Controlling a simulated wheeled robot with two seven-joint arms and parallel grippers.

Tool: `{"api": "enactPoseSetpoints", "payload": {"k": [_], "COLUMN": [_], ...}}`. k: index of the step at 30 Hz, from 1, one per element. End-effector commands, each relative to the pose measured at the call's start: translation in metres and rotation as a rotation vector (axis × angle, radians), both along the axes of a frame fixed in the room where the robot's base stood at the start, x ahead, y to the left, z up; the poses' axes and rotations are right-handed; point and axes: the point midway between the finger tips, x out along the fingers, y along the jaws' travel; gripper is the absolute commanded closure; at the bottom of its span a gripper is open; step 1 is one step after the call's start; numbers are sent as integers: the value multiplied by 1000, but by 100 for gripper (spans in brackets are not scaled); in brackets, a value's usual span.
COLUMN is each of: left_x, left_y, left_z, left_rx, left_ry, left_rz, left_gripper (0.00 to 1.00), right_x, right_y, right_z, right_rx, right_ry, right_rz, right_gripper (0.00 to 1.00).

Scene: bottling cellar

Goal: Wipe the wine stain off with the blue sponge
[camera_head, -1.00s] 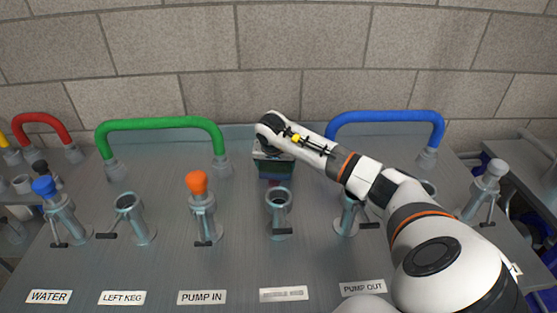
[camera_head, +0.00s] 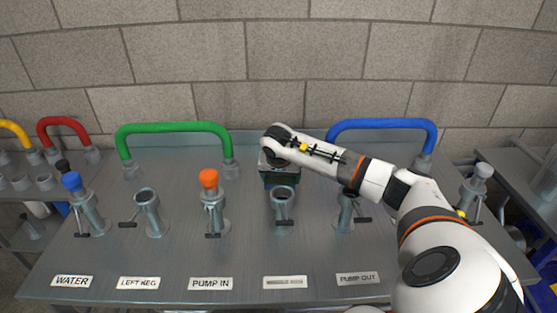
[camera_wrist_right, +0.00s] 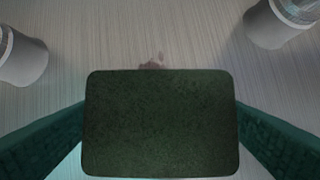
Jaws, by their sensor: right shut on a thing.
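My right gripper (camera_head: 280,172) is low over the steel panel, behind the open pipe stub in the middle. In the right wrist view, a block-shaped sponge (camera_wrist_right: 160,125) with a dark green face sits between the two green fingers, and the gripper is shut on it. No blue side of it can be made out there. A small reddish-brown bit of the wine stain (camera_wrist_right: 153,64) shows on the panel just past the sponge's edge; the sponge hides what lies under it. I cannot tell whether the sponge touches the panel. My left gripper is not in view.
A green hose (camera_head: 175,128) arches to the left and a blue hose (camera_head: 382,124) to the right. Upright pipe stubs stand in a row, one with an orange cap (camera_head: 209,179), an open one (camera_head: 283,196) close before my gripper. The labelled front strip is clear.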

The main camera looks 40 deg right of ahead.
Motion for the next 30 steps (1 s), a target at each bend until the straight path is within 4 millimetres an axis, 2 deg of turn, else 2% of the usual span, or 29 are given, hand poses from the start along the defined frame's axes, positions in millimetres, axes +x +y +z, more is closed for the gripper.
{"api": "enactPoseSetpoints", "payload": {"k": [1, 15, 30], "left_x": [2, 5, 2], "left_y": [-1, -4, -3], "left_z": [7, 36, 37], "left_rx": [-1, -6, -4], "left_ry": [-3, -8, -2], "left_rz": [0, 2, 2], "left_gripper": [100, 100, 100], "right_x": [-1, -9, -10], "right_y": [-1, -9, -9], "right_z": [8, 49, 53], "right_rx": [-1, -1, 0], "right_ry": [0, 0, 0], "right_rz": [-1, -17, -19], "right_gripper": [33, 33, 33]}}
